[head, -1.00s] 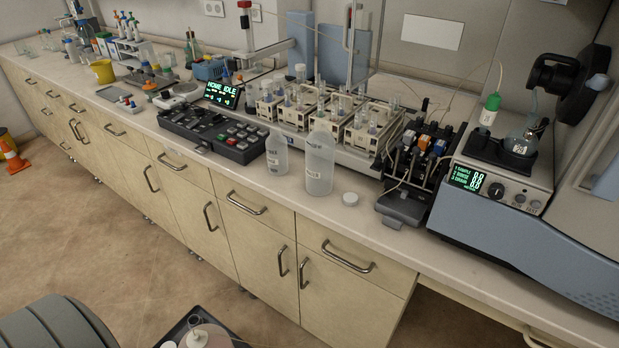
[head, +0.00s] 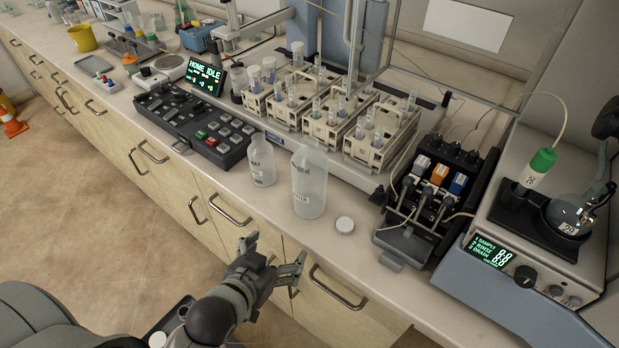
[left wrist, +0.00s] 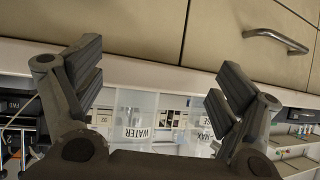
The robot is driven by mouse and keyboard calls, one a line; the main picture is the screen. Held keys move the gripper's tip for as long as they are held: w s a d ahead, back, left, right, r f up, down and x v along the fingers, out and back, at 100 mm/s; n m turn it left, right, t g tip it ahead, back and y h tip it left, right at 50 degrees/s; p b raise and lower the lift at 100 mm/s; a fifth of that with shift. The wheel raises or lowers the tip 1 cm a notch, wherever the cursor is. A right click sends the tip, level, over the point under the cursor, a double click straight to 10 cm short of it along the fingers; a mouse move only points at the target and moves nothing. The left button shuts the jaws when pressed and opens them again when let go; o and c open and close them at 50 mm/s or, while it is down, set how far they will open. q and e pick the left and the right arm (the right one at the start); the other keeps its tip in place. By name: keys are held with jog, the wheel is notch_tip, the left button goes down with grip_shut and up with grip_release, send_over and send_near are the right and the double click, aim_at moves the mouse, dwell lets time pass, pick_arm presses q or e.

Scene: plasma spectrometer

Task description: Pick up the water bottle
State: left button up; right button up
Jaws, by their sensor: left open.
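The water bottle (head: 309,182) is the larger of two translucent white bottles and stands upright near the bench's front edge. In the left wrist view its WATER label shows on the bottle (left wrist: 138,118) between my fingers, beyond them. My left gripper (head: 274,254) is open and empty, in front of the cabinet doors, lower than the bottle and apart from it. Its two spread fingers also show in the left wrist view (left wrist: 158,82). My right gripper is not in view.
Tube racks (head: 335,128) stand behind. A keypad console (head: 195,130) is to the left, a pump (head: 425,200) to the right. Drawer handles stick out below.

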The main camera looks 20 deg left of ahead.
aim_at(302, 195)
pick_arm(q)
jog(key=w+d+r+t, duration=0.1)
jog(key=w+r, duration=0.1)
jog(key=r, duration=0.1)
jog(key=w+r+t+h, duration=0.1)
jog(key=w+r+t, duration=0.1)
jog(key=w+r, duration=0.1)
jog(key=w+d+r+t+p, duration=0.1)
jog(key=w+r+t, duration=0.1)
jog(key=r, duration=0.1)
jog(key=shift+w+d+r+h, duration=0.25)
jog(key=shift+d+r+h, duration=0.05)
jog(key=shift+d+r, duration=0.05)
jog(key=shift+w, duration=0.45)
jog(key=w, duration=0.1)
jog(key=w+p, duration=0.1)
jog(key=w, duration=0.2)
jog(key=shift+w+d+f+p, duration=0.1)
jog(key=shift+w+d+p, duration=0.15)
jog(key=shift+d+p, duration=0.15)
jog(key=c, duration=1.6)
jog(key=shift+c, duration=0.2)
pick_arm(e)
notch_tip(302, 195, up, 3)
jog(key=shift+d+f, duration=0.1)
pick_arm(q)
jog(key=shift+r, duration=0.2)
